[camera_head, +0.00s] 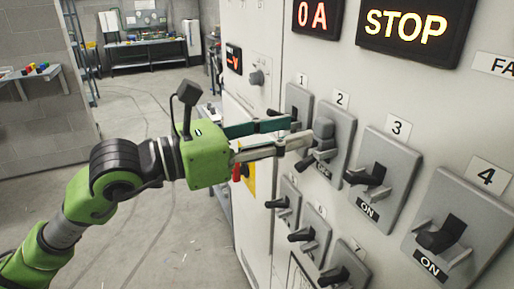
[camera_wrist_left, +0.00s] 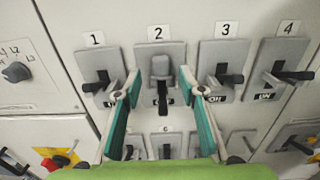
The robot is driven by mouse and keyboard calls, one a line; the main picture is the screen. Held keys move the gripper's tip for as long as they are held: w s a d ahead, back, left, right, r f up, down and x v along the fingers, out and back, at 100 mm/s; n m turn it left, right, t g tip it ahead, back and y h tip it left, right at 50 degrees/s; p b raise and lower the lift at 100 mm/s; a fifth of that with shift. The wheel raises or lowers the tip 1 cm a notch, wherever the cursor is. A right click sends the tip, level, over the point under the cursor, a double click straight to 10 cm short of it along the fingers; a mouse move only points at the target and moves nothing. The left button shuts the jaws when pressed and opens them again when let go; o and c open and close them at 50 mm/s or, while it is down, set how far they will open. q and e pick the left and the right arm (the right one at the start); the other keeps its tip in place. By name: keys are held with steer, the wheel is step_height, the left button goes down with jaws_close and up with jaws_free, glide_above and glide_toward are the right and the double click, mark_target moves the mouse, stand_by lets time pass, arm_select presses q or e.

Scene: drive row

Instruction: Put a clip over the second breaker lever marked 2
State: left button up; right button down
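Breaker 2 is a grey plate (camera_head: 343,133) under the label 2 (camera_head: 341,99); its dark lever (camera_wrist_left: 162,101) points down, and a partly hidden label in the head view seems to read OFF. A light grey block that looks like the clip (camera_head: 323,128) sits on the upper part of this breaker; it also shows in the left wrist view (camera_wrist_left: 160,67). I cannot tell how firmly it is seated. My left gripper (camera_head: 294,133) is open in front of breaker 2. In the left wrist view its fingertips (camera_wrist_left: 161,86) stand either side of the clip and lever, with gaps. My right gripper is not in view.
Breaker 1 (camera_wrist_left: 103,72) stands to the left, breaker 3 (camera_head: 385,172) and breaker 4 (camera_head: 459,226) to the right, with protruding levers. Smaller levers (camera_head: 302,235) jut out below. The floor left is mostly clear.

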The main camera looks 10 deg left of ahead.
arm_select(q)
steer(key=b+v, duration=0.2)
steer(key=v, duration=0.4)
